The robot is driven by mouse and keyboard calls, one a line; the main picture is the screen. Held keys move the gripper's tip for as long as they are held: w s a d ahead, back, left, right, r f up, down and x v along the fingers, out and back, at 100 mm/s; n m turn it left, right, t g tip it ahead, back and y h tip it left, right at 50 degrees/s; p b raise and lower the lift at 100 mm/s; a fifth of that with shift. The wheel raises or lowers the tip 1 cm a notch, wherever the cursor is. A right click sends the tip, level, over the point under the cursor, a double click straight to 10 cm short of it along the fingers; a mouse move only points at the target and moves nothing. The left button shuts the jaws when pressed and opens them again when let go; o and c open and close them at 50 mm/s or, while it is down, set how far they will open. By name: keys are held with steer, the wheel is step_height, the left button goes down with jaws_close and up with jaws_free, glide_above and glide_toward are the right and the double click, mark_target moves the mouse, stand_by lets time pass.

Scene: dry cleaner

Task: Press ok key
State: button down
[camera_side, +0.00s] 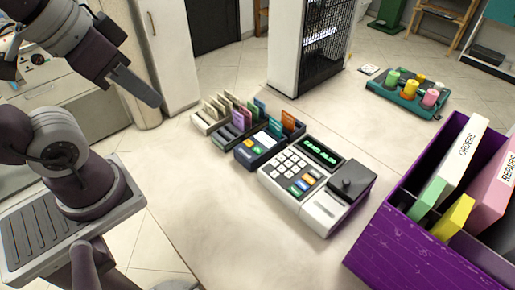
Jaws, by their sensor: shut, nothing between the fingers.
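A white payment terminal (325,212) stands on the pale counter at the middle of the view. Its keypad has several light grey keys (283,166) and a few coloured keys on the right side, among them a green key (309,179). The key labels are too small to read, so I cannot tell which one says OK. The terminal's display (322,151) is lit with green text. My gripper (154,99) is shut and empty at the upper left, left of the terminal and apart from it. It touches no key.
A smaller dark blue device (257,153) and a card rack (221,119) stand behind the terminal to the left. A purple crate (410,248) with folders is at right. A teal tray (400,103) with coloured spools is at back right. The counter's front is clear.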

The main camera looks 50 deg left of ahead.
stand_by(0.4)
steer(key=w+a+n+t+y, duration=0.1)
steer(key=w+a+y, duration=0.1)
steer(key=w+a, duration=0.35)
steer(key=w+a+t+y, duration=0.1)
steer(key=w+a, duration=0.2)
steer(key=w, duration=0.5)
steer(key=m+g+h, duration=0.2)
steer(key=h, duration=0.8)
glide_above(254, 149)
step_height(254, 149, down, 20)
steer(key=shift+d+r, duration=0.1)
steer(key=shift+r, duration=0.15)
steer(key=shift+t, duration=0.3)
steer(key=shift+f, duration=4.45)
